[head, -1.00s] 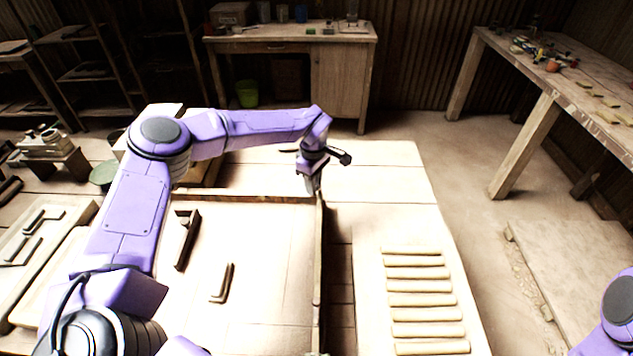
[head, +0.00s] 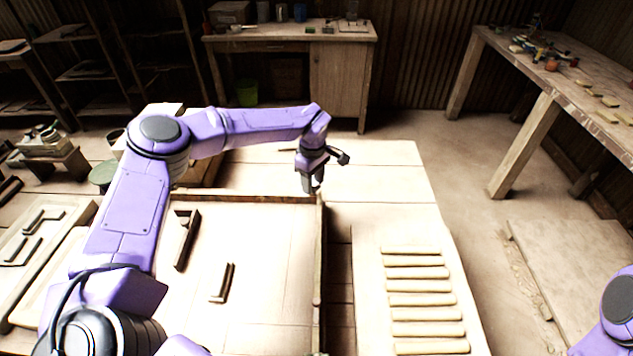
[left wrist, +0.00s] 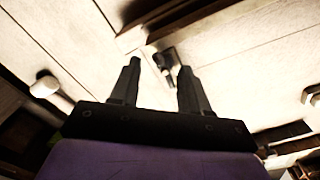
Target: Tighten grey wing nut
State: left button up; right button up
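My left gripper (head: 310,188) points down over the far right corner of the wooden frame (head: 317,260) on the table. In the left wrist view the two dark fingers of my left gripper (left wrist: 160,85) stand apart with nothing held between them. A small dark grey fitting, perhaps the grey wing nut (left wrist: 167,60), shows just beyond the fingertips, between them. Its wings cannot be made out clearly. In the head view my gripper hides that spot. My right gripper is out of view.
Several pale strips (head: 420,285) lie in a row on the board right of the frame. A dark L-shaped piece (head: 224,285) lies inside the frame.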

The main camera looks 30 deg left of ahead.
aim_at(313, 186)
pick_arm(q)
jog(key=shift+f, duration=0.2)
notch_tip(313, 186, up, 11)
jog(key=b, duration=0.2)
jog(key=shift+f, duration=0.2)
jog(key=shift+r, duration=0.1)
